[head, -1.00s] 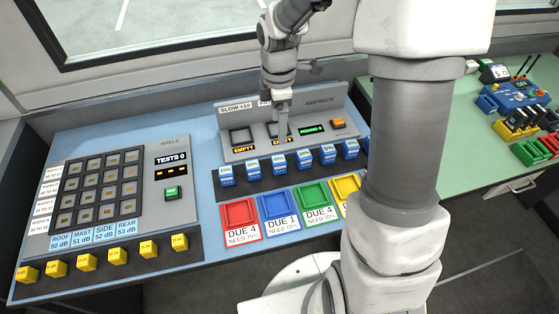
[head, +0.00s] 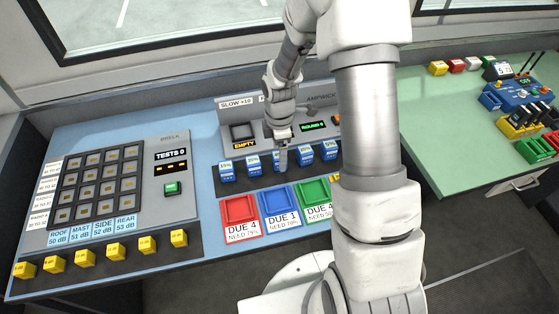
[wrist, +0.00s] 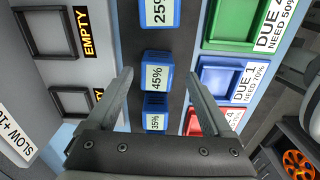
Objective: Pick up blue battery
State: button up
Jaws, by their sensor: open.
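A row of blue batteries with white percentage labels stands in a dark strip below the grey charger panel. In the wrist view the battery labelled 45% (wrist: 156,72) lies between my fingertips. The 25% battery (wrist: 158,13) is above it in the picture and the 35% battery (wrist: 155,116) is below, close to my gripper's body. My gripper (wrist: 158,74) is open, with one finger on each side of the row; whether it touches a battery cannot be told. In the head view my gripper (head: 282,165) points down at the row and partly hides a middle battery.
Red (head: 240,208), blue (head: 279,200) and green (head: 313,192) trays lie in front of the row. The charger panel (head: 238,112) rises behind it. A button console (head: 180,205) stands at left. A green table (head: 435,120) with devices is at right. My arm hides part of the bench.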

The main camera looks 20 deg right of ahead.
jog(key=shift+w+f, duration=0.2)
jog(key=shift+f, duration=1.6)
grip_shut()
